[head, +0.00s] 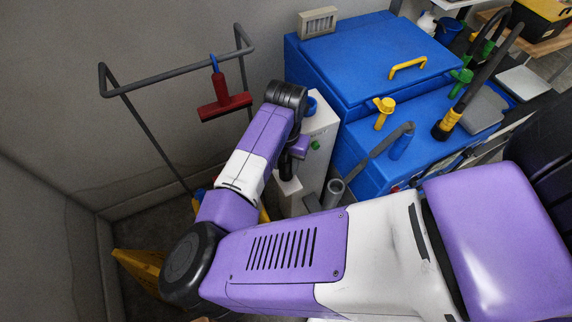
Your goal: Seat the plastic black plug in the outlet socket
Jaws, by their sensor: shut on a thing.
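My gripper (288,168) points down from the wrist, small and partly hidden by my own arm, in front of a pale upright cabinet (318,128). It is shut on the plastic black plug, whose outline I cannot separate from the dark fingers. Just below the fingers is the light top of a small pale box (287,188). I cannot make out the outlet socket or tell whether the plug touches anything.
A blue machine (375,50) with yellow and green fittings stands right of the gripper. A grey rail (175,72) with a hanging red squeegee (224,105) is at left. A yellow object (140,268) lies low at left. Grey walls close off the left side.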

